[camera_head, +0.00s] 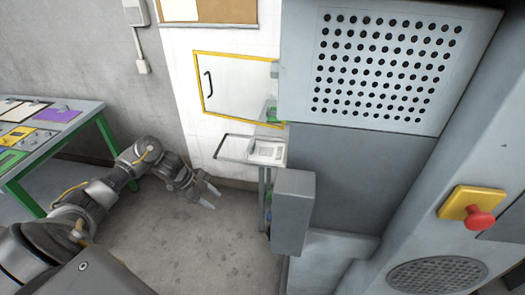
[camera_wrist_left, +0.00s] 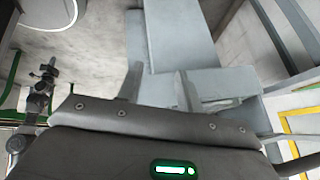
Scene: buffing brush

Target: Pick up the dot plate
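No loose dot plate can be made out for certain. A pale panel with rows of black dots (camera_head: 387,70) is on the front of the large grey machine at the upper right in the head view. My left gripper (camera_head: 212,197) is open and empty, above the floor left of the grey box and well apart from the dotted panel. Its two spread fingers show in the left wrist view (camera_wrist_left: 157,85) with nothing between them. A dark jointed shape, perhaps my right arm, shows small at the left there; its fingers cannot be made out.
A small white shelf (camera_head: 236,149) with a dark bar juts out below a yellow-framed door (camera_head: 240,84). A grey box (camera_head: 292,200) stands beside it. A green-legged table (camera_head: 88,121) with coloured plates is at the left. A red button (camera_head: 480,217) is at the right. The middle floor is clear.

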